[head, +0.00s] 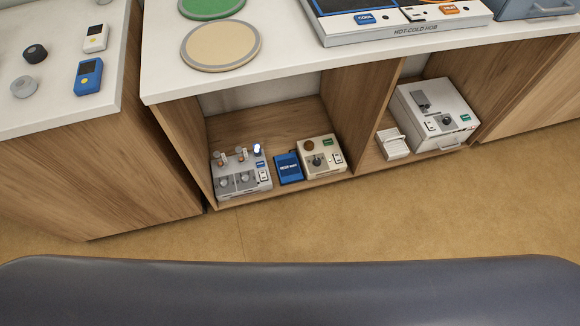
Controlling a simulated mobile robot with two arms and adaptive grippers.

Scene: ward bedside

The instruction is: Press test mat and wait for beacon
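A small blue pad (288,168) with white lettering, likely the test mat, lies in the open lower shelf, between two devices. The lettering is too small to read surely. To its right is a beige box (322,160) with a dark knob, a green label and a brown dome (309,145); I cannot tell if the dome is the beacon. To its left is a grey device (240,180) with several knobs and upright parts; one of these, a bluish-white cap (257,149), looks bright. Neither gripper is in view.
The white counter (290,60) above the shelf carries a beige disc (221,45), a green disc (210,6) and a hot-cold hob (400,28). A white box device (433,112) stands in the right bay. Handheld devices (88,76) and knobs lie on the left counter. The floor (350,220) in front is clear.

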